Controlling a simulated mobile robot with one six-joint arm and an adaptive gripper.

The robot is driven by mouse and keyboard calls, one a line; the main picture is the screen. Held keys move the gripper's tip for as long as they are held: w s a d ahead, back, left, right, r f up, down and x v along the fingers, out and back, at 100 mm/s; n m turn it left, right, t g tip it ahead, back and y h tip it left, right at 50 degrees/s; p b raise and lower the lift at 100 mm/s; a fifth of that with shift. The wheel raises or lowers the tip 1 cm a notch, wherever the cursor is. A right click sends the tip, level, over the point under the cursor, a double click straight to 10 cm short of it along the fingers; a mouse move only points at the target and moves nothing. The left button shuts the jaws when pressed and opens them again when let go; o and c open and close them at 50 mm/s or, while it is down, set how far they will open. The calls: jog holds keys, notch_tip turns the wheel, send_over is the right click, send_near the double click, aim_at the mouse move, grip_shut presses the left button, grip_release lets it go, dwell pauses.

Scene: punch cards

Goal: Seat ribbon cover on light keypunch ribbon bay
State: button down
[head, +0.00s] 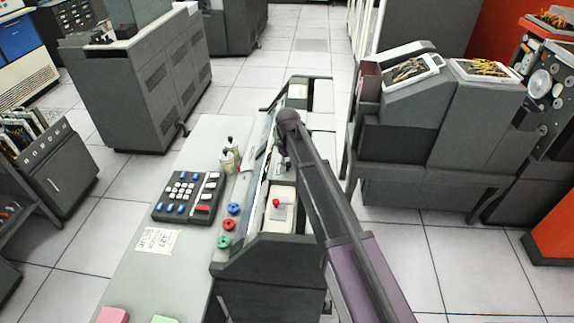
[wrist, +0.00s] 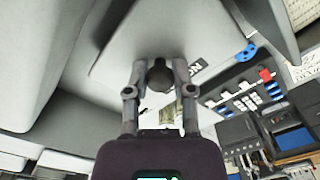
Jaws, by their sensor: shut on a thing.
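In the wrist view my gripper (wrist: 160,76) is shut on a dark round knob. The knob stands on a light grey plate (wrist: 120,48), which looks like the ribbon cover, with part of a printed label beside the knob. In the head view my arm reaches over the dark-sided keypunch (head: 283,262) on the light table. The fingers and the cover are mostly hidden there behind my arm. A pale bay area with a red knob (head: 276,203) shows just in front of my arm. I cannot tell whether the cover touches the keypunch.
On the table (head: 128,270) are a black keypad (head: 188,196), blue, red and green spools (head: 228,224), small bottles (head: 228,158), a paper note (head: 158,240) and pink and green blocks. A grey machine (head: 420,115) stands to the right. Open floor lies beyond.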

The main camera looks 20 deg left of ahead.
aim_at(288, 164)
jog(key=shift+f+b, duration=0.35)
jog(key=shift+f, duration=0.05)
dwell(0.6)
dwell(0.3)
jog(key=shift+c, duration=2)
grip_release()
jog(key=o, duration=0.4)
jog(key=shift+r, duration=0.15)
jog(key=shift+r+p, duration=4.4)
jog(key=shift+p, duration=0.15)
